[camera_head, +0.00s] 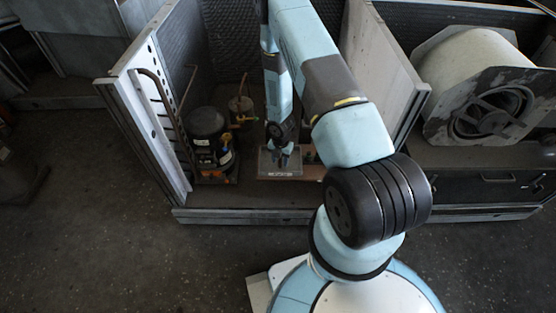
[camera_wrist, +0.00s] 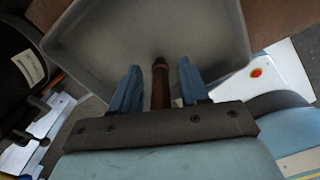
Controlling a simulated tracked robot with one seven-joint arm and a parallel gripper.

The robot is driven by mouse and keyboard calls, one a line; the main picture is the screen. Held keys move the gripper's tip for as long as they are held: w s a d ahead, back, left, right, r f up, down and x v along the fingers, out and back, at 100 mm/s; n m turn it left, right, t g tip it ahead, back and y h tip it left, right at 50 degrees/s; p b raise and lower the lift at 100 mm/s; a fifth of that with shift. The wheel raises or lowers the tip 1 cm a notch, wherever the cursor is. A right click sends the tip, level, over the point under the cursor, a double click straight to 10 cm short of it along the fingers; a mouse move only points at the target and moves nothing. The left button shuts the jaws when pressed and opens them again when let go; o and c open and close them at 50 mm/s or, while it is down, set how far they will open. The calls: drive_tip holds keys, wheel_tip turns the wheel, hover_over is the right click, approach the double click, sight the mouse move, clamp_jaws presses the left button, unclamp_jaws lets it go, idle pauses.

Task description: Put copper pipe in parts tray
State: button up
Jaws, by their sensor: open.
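The copper pipe (camera_wrist: 160,88) is a dark brown rod seen in the wrist view. It lies between the two blue fingers of my gripper (camera_wrist: 159,66), with a gap showing on each side. My gripper is open. A grey, shallow tray (camera_wrist: 105,35) with rounded edges fills the view behind the pipe; I cannot tell whether the pipe touches it. The pipe cannot be made out there.
A black compressor (camera_head: 208,138) stands just left of my gripper, with a small canister (camera_head: 241,108) behind it. The housing's side panels (camera_head: 150,115) rise left and right. A large drum (camera_head: 480,85) sits on the right.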

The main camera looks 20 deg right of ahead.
drive_tip(key=shift+r, duration=0.1)
wheel_tip(320, 180, up, 12)
drive_tip(key=shift+r, duration=0.1)
idle(0.5)
drive_tip(key=s+d+r+m+t+h, duration=0.15)
drive_tip(key=r+m, duration=0.55)
drive_tip(key=r, duration=1)
drive_tip(key=d+r+m+t+h, duration=0.15)
drive_tip(key=r+m, duration=0.45)
drive_tip(key=r, duration=1.1)
drive_tip(key=s+a+r+m+t+y, duration=0.1)
drive_tip(key=s+a+r+m, duration=0.1)
drive_tip(key=s+r+m, duration=0.5)
drive_tip(key=s+a+r+m+t+y, duration=0.1)
drive_tip(key=s+r+m+y, duration=0.1)
drive_tip(key=s+r+m, duration=0.6)
drive_tip(key=s+r, duration=0.5)
drive_tip(key=s, duration=0.5)
drive_tip(key=shift+a+r+t, duration=0.3)
drive_tip(key=shift+a+r, duration=0.05)
